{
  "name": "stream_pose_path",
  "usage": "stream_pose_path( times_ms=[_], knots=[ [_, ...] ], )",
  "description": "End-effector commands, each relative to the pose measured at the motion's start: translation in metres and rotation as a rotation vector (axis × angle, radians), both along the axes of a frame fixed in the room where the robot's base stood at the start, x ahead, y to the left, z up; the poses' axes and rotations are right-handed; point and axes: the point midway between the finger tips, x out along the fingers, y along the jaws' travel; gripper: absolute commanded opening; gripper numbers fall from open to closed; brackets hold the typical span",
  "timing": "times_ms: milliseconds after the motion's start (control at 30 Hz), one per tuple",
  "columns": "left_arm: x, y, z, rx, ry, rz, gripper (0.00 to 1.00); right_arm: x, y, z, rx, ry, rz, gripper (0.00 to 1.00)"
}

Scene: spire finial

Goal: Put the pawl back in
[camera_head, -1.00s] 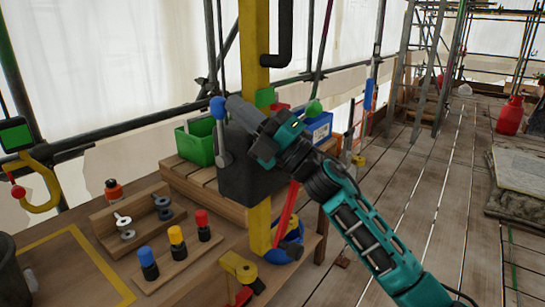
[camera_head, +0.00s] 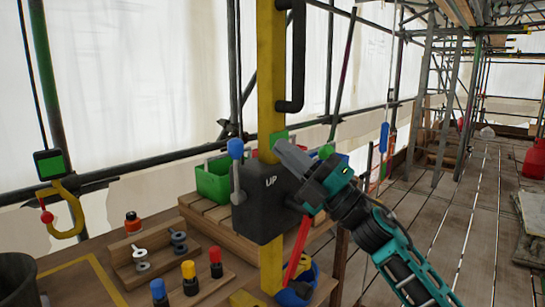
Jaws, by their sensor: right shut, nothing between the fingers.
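A black box marked "UP" (camera_head: 262,210) is fixed around a yellow upright post (camera_head: 271,75). A lever with a blue knob (camera_head: 235,149) stands at its left side, and a green knob (camera_head: 326,151) shows at its right. A small green piece (camera_head: 279,137) sits on the post just above the box. My right gripper (camera_head: 279,146) is shut and empty, its grey tips at the top of the box, close to the green piece; I cannot tell if they touch. I cannot tell which part is the pawl; my arm hides the box's right side. My left gripper is not in view.
A green bin (camera_head: 213,179) stands behind the box. A red bar (camera_head: 298,247) slopes below it, over a blue bowl (camera_head: 312,272).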

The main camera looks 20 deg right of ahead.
Motion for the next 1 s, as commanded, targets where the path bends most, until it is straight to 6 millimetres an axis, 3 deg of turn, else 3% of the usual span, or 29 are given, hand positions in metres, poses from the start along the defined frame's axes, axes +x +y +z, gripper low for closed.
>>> stream_pose_path(
  times_ms=[200,400,1000],
  knots=[
    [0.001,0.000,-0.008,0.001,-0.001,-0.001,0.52,-0.035,-0.032,-0.004,-0.004,0.003,0.000,0.00],
    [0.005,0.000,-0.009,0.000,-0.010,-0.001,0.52,-0.052,-0.048,-0.002,0.000,0.003,0.001,0.00],
    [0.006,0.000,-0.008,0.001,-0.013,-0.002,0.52,-0.055,-0.051,-0.001,0.001,0.002,0.001,0.00]
  ],
)
